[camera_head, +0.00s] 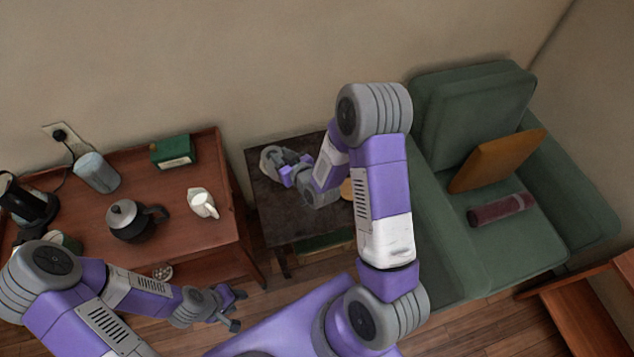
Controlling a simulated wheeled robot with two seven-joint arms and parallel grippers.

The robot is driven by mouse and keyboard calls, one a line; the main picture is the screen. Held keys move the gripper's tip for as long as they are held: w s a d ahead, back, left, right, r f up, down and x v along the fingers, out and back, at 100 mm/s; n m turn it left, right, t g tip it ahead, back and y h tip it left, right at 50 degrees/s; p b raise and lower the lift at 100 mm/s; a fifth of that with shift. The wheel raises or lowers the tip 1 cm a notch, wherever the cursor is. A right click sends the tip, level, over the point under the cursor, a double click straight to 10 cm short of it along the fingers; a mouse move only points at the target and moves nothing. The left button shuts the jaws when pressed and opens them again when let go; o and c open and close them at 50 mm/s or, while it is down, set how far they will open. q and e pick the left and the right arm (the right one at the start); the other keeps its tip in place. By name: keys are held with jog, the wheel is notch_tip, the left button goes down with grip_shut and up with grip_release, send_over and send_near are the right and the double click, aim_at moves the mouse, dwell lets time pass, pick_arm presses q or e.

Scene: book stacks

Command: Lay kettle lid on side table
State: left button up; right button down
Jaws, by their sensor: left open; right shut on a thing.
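My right gripper (289,175) is over the back left part of the dark side table (270,202). It is shut on a grey rounded thing that looks like the kettle lid (270,158). I cannot tell whether the lid touches the tabletop. A dark kettle (136,226) with a pale grey top stands on the brown table (195,155) at the left. My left gripper (238,309) is open and empty, in front of that table's right front corner.
A white jug (202,203), a green box (173,152) and a grey cylinder (97,173) stand on the brown table. A tan thing (347,189) on the side table is partly hidden by my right arm. A green armchair (470,120) stands close on the right.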

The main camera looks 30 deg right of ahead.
jog(key=shift+m+h, duration=0.3)
jog(key=shift+h, duration=0.1)
jog(key=d+f+b, duration=0.2)
jog(key=f+b, duration=0.2)
jog(key=f, duration=0.3)
jog(key=s+d+f+b, duration=0.1)
jog(key=d+f+b, duration=0.2)
jog(key=f, duration=0.5)
jog(key=d+f+b, duration=0.3)
jog(key=f+b, duration=0.1)
jog(key=f, duration=0.4)
jog(key=shift+s+f+b, duration=0.15)
jog(key=shift+f+b, duration=0.1)
jog(key=shift+b, duration=0.1)
jog(key=shift+r, duration=0.1)
